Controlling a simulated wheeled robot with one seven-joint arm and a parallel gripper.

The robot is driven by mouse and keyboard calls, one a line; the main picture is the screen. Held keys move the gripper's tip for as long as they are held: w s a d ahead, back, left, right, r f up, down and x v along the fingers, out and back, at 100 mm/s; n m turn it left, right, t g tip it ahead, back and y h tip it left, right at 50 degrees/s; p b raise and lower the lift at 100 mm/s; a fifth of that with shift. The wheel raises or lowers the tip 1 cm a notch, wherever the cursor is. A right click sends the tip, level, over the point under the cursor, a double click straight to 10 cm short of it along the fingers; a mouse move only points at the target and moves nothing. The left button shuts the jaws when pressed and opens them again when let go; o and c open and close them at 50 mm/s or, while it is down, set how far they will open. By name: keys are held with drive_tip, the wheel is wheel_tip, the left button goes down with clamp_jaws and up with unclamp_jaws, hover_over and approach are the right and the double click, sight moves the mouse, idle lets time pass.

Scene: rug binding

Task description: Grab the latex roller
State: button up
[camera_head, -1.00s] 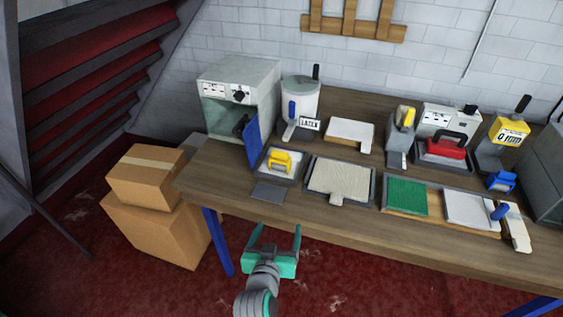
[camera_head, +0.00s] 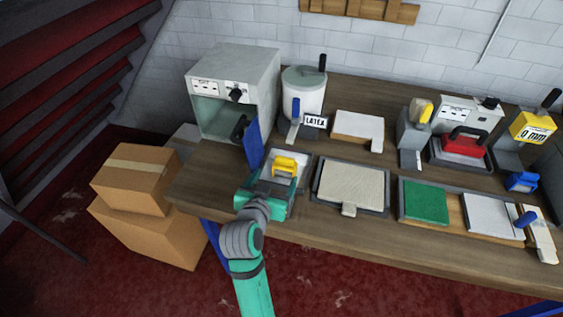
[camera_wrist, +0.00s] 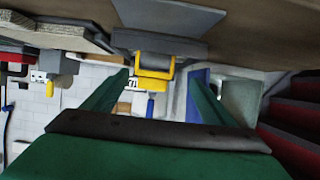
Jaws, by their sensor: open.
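The yellow-handled roller (camera_head: 284,165) rests in a small tray (camera_head: 301,171) at the table's front left, near the white pot labelled LATEX (camera_head: 304,95). My gripper (camera_head: 274,182) is open at the near side of this tray, just short of the roller. In the wrist view the roller (camera_wrist: 155,70) appears ahead, between the two fingers of my gripper (camera_wrist: 158,76), with visible space on both sides. My palm hides the tray's near part in the head view.
An open grey cabinet (camera_head: 232,75) with a blue door (camera_head: 253,145) stands left of the tray. A beige mat tray (camera_head: 350,188) lies close on the right. Stacked cardboard boxes (camera_head: 137,178) stand on the floor left of the table.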

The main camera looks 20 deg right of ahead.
sight(283, 170)
drive_tip(key=shift+x, duration=0.9)
drive_tip(key=shift+w+d+f, duration=0.1)
drive_tip(key=shift+d+f, duration=0.1)
drive_tip(key=shift+d, duration=0.25)
drive_tip(key=shift+w+d+f, duration=0.1)
drive_tip(key=shift+d+f, duration=0.05)
drive_tip(key=shift+d, duration=0.3)
drive_tip(key=shift+x, duration=2.65)
drive_tip(key=shift+r, duration=0.1)
drive_tip(key=shift+c, duration=0.7)
drive_tip(key=c, duration=1.2)
drive_tip(key=shift+r, duration=0.1)
